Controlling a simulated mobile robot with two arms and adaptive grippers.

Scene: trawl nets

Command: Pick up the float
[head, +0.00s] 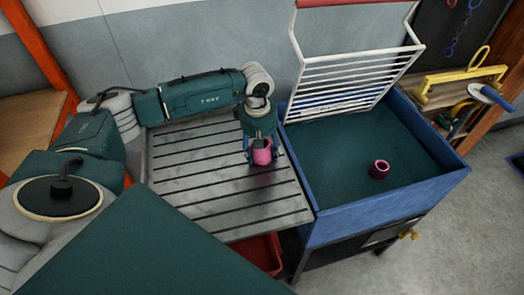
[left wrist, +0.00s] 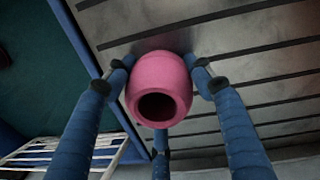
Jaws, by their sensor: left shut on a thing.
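A pink float (head: 262,152) with a dark hole is at the right part of the grey slatted table (head: 190,182). My left gripper (head: 261,150) comes down over it from above, with its blue fingers around it. In the left wrist view the float (left wrist: 159,89) sits between the fingers of my left gripper (left wrist: 160,85), which are shut on its sides. I cannot tell whether the float touches the slats. A second, darker pink float (head: 379,169) lies in the blue bin to the right. My right gripper is not in view.
The blue-walled bin (head: 385,210) with a dark green floor adjoins the table's right side. A white wire rack (head: 345,80) stands tilted at its back edge. A red container (head: 262,252) sits below the table. Yellow-handled tools (head: 465,75) are at the far right.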

